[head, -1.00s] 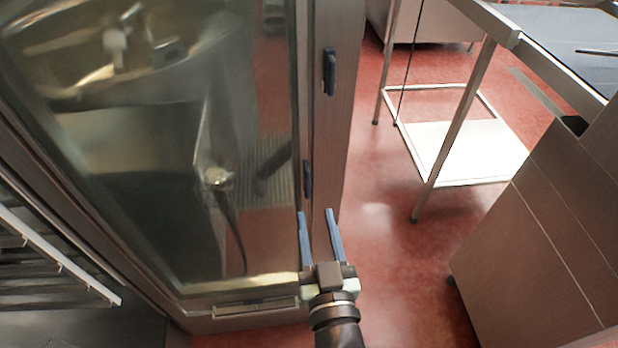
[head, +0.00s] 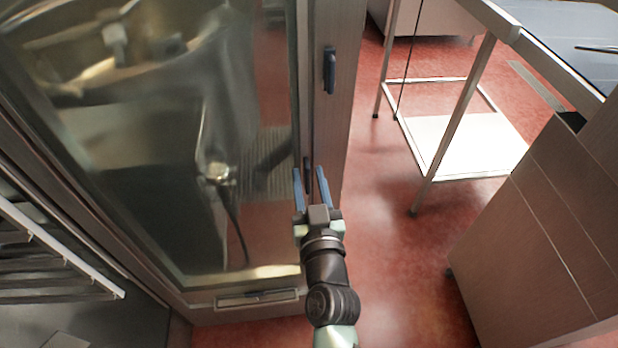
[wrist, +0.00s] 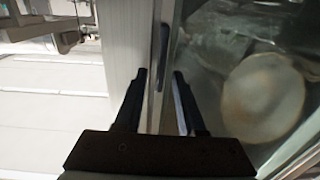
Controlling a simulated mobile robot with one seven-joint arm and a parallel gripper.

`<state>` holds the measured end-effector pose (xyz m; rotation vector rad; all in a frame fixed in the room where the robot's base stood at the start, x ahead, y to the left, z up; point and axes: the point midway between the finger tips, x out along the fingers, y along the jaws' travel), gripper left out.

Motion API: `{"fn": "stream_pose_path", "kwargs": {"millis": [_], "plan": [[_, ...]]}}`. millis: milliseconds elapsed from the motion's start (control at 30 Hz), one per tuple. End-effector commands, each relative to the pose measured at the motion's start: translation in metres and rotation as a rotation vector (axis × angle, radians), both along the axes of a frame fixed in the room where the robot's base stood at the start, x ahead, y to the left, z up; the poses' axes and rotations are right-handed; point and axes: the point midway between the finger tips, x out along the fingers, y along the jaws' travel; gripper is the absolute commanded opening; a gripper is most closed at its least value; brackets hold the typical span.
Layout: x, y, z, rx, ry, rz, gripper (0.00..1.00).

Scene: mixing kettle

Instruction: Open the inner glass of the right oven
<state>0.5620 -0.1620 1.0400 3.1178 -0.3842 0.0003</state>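The oven door stands swung open, with its large inner glass (head: 150,160) facing up-left in the head view. The glass fills the right side of the wrist view (wrist: 255,75). A dark latch (head: 308,163) sits low on the door's edge beside the glass. It shows in the wrist view (wrist: 164,48) ahead of the fingers. My gripper (head: 309,172) is open, its fingers near the lower latch, one on either side of its line. I cannot tell whether they touch the door. A larger dark handle (head: 329,70) is higher on the door frame.
The oven cavity with racks (head: 60,255) is at the lower left. A metal table with a low white shelf (head: 465,145) stands at the upper right. A brown cabinet (head: 540,235) is at the right. Red floor (head: 395,250) is clear between door and cabinet.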

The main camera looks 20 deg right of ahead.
Motion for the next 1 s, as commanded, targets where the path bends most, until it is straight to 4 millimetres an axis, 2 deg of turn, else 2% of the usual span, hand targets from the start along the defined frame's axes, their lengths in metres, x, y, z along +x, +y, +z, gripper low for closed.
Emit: {"fn": "stream_pose_path", "kwargs": {"millis": [33,200,1000], "plan": [[-0.0001,0.0,0.0,0.0,0.0,0.0,0.28],[-0.0003,0.0001,-0.0001,0.0,0.0,0.0,0.0],[-0.0004,0.0001,-0.0002,0.0,0.0,0.0,0.0]]}}
